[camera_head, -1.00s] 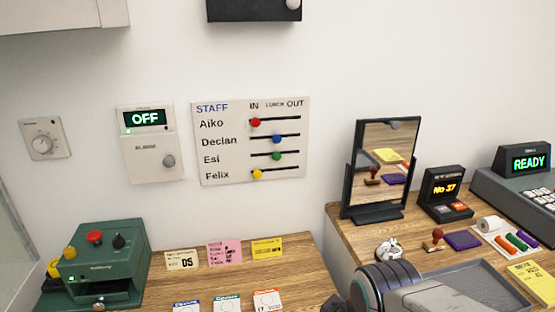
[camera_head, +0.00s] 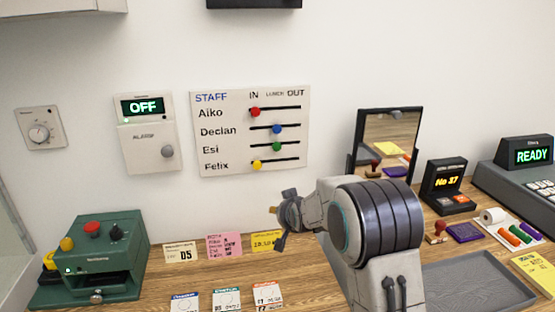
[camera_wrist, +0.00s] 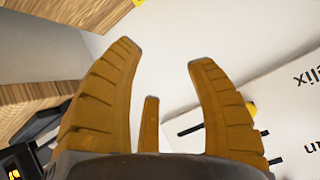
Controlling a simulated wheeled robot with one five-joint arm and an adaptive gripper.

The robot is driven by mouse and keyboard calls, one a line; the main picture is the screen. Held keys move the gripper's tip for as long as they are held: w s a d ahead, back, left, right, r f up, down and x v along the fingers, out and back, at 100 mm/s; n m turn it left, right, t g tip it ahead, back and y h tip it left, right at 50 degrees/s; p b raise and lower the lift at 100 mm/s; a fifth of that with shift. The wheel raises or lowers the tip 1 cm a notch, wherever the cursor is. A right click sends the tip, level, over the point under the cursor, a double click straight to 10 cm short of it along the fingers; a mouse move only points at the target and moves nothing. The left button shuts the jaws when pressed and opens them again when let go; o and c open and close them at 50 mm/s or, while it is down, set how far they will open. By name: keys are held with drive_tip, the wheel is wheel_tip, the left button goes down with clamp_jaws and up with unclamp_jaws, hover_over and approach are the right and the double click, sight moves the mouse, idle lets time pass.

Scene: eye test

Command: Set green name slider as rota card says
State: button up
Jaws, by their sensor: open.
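The white STAFF board (camera_head: 220,170) hangs on the wall. The green slider (camera_head: 277,146) is in Esi's row, mid-slot, under LUNCH. A pink card (camera_head: 224,245), perhaps the rota card, stands at the table's back; its small lines are too blurred to read surely. My gripper (camera_head: 279,218) is open and empty, below and in front of the board's lower right. In the wrist view my gripper (camera_wrist: 165,54) has its orange fingers apart with nothing between. The board (camera_wrist: 290,105) shows there at the right, turned, with "Felix" partly readable; the green slider cannot be seen there.
Felix's yellow slider (camera_head: 257,165) and Aiko's red one (camera_head: 255,112) are near IN; Declan's blue one (camera_head: 277,129) is mid-slot. A mirror (camera_head: 388,135) stands right of the board. A green machine (camera_head: 125,240) is at left.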

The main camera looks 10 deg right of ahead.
drive_tip(key=w+r+m+t, duration=0.2)
drive_tip(key=w+r+t, duration=0.2)
drive_tip(key=r, duration=0.4)
drive_tip(key=m+t, duration=0.2)
drive_tip(key=t, duration=0.1)
approach(278, 147)
drive_tip(key=w, duration=0.3)
drive_tip(key=shift+w+m+p, duration=0.3)
drive_tip(key=shift+w+m, duration=0.1)
drive_tip(key=shift+w, duration=0.45)
drive_tip(key=shift+w+f+p, duration=0.15)
drive_tip(key=shift+w+p, duration=0.85)
drive_tip(key=shift+w, duration=1.95)
drive_tip(key=shift+c, duration=0.4)
clamp_jaws()
